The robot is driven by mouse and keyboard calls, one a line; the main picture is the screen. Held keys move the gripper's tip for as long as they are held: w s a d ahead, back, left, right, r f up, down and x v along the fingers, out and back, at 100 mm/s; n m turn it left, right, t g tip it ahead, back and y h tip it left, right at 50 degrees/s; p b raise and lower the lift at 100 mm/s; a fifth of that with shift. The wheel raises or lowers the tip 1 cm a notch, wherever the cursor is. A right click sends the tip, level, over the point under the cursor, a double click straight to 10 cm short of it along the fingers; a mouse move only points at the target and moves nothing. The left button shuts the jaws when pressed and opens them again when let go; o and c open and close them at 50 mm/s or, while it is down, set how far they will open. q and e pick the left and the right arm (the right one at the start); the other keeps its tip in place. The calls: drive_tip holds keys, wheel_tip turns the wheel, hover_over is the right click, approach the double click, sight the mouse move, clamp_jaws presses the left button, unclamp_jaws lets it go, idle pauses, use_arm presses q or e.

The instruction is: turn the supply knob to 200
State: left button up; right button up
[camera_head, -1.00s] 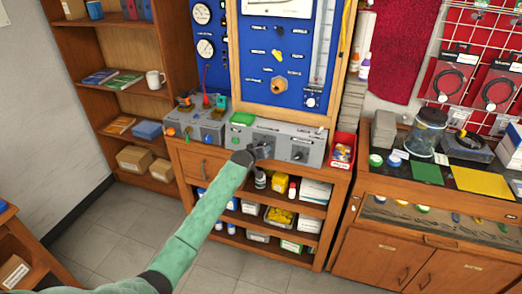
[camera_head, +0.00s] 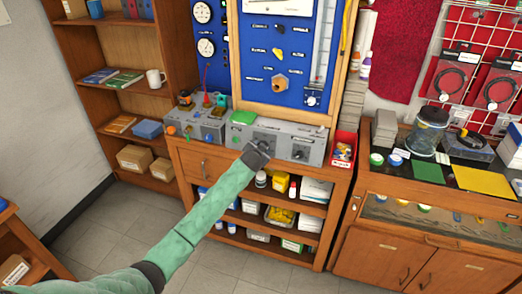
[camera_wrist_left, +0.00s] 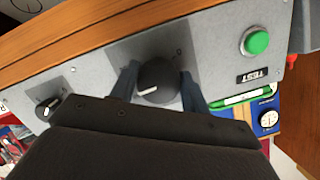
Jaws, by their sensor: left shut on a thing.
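In the left wrist view, a round black knob (camera_wrist_left: 157,81) with a white pointer line sits on the grey panel. Its pointer points left and slightly down in that view. The two fingers of my left gripper (camera_wrist_left: 160,88) are shut on the knob, one on each side. In the head view, my left gripper (camera_head: 261,149) is at the front of the grey control box (camera_head: 282,138) and mostly covers this knob. The knob's label and most scale marks are hidden or too small to read. My right gripper is in neither view.
A second black knob (camera_head: 299,154) is to the right on the same box; it also shows in the wrist view (camera_wrist_left: 47,107). A green button (camera_wrist_left: 256,41) marked TEST is on the panel. A red bin (camera_head: 343,148) stands beside the box.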

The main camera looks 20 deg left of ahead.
use_arm(q)
drive_tip(key=shift+f+m, duration=0.2)
drive_tip(key=shift+m, duration=0.7)
drive_tip(key=m+y, duration=0.1)
drive_tip(key=m, duration=0.1)
drive_tip(key=shift+m+b, duration=0.3)
drive_tip(key=shift+b, duration=0.05)
drive_tip(key=shift+r+m+t, duration=0.1)
drive_tip(key=shift+m+t, duration=0.2)
drive_tip(key=shift+m, duration=0.3)
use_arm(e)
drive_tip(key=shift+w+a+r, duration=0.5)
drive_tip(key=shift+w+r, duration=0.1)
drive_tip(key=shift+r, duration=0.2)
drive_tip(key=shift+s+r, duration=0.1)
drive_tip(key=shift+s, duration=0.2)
